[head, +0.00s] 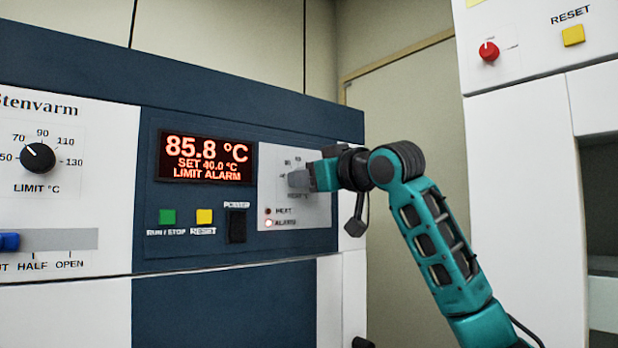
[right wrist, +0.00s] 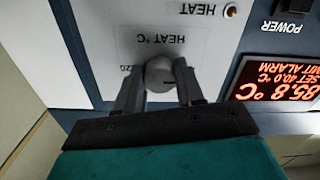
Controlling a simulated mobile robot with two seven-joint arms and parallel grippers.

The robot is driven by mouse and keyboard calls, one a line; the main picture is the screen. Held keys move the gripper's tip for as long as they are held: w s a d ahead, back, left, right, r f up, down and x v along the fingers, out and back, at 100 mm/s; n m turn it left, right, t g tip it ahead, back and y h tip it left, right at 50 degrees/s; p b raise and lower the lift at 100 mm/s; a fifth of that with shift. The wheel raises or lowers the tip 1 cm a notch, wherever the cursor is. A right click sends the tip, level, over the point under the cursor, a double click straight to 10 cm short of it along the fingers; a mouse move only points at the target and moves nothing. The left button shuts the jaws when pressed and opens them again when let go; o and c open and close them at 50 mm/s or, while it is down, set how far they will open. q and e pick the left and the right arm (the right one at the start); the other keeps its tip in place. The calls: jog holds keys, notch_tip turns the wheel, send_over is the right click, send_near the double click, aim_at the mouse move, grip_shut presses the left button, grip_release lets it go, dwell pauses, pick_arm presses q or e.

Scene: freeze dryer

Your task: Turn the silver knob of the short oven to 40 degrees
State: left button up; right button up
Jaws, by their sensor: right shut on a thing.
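The silver knob (head: 299,179) sits on the white panel at the right of the short oven's front. In the right wrist view the knob (right wrist: 159,74) shows between my fingers, with a dark mark on it. My right gripper (head: 308,178) is shut on the knob, one finger on each side. The oven's display (head: 207,158) reads 85.8 °C, SET 40.0 °C and LIMIT ALARM. The dial numbers around the knob are partly hidden and too small to read well. My left gripper is not in view.
A black limit knob (head: 38,158) and a blue slider (head: 9,242) are at the left. Green (head: 167,216) and yellow (head: 204,216) buttons and a black power switch (head: 237,226) lie below the display. A tall white unit (head: 520,180) stands at the right.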

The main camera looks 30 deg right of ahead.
dwell(0.4)
jog(key=o, duration=1)
jog(key=shift+o, duration=0.2)
jog(key=s+d+b, duration=0.1)
jog(key=s+b, duration=0.1)
jog(key=s, duration=1.1)
jog(key=shift+b, duration=0.3)
jog(key=shift+w, duration=0.1)
